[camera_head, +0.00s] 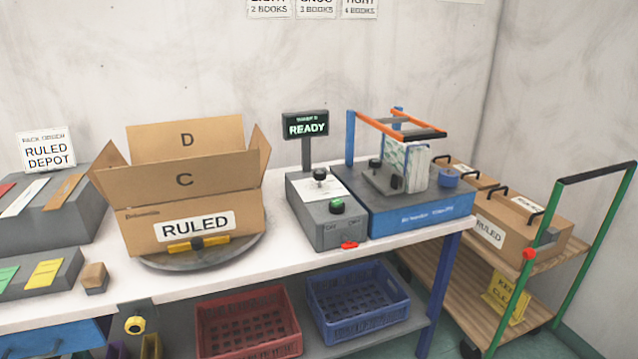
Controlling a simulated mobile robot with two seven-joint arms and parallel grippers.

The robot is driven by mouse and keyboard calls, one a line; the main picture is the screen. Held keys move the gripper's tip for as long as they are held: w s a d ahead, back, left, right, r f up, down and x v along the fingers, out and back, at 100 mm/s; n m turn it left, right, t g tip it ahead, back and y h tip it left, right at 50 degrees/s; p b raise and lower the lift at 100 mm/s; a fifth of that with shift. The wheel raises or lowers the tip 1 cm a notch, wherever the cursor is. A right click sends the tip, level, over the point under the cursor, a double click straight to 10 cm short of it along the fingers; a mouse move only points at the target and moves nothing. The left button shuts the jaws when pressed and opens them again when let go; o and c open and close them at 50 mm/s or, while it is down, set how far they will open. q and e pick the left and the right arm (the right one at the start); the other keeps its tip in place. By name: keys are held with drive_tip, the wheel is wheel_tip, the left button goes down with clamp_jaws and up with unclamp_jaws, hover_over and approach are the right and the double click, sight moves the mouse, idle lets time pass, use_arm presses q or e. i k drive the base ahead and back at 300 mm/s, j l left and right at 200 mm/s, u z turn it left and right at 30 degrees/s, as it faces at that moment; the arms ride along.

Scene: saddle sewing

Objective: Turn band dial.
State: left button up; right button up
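A grey control box (325,215) stands on the white bench, just left of the blue machine. The small lettering by the knobs is too small to read surely, so I cannot tell which is the band dial. A display (305,125) on a post behind the box reads READY in green. A red part (349,245) sits at the box's front right. Neither of my grippers is in view.
An open RULED carton (190,200) stands on a round turntable (160,262) left of the box. The blue strapping machine (420,212) with an orange-and-blue frame is at right. A cart (545,255) holds closed cartons. Crates sit under the bench (300,272).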

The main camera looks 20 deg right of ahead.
sight(318, 174)
drive_tip(key=i+l+z, duration=0.25)
drive_tip(key=i+l, duration=0.45)
drive_tip(key=l, duration=0.1)
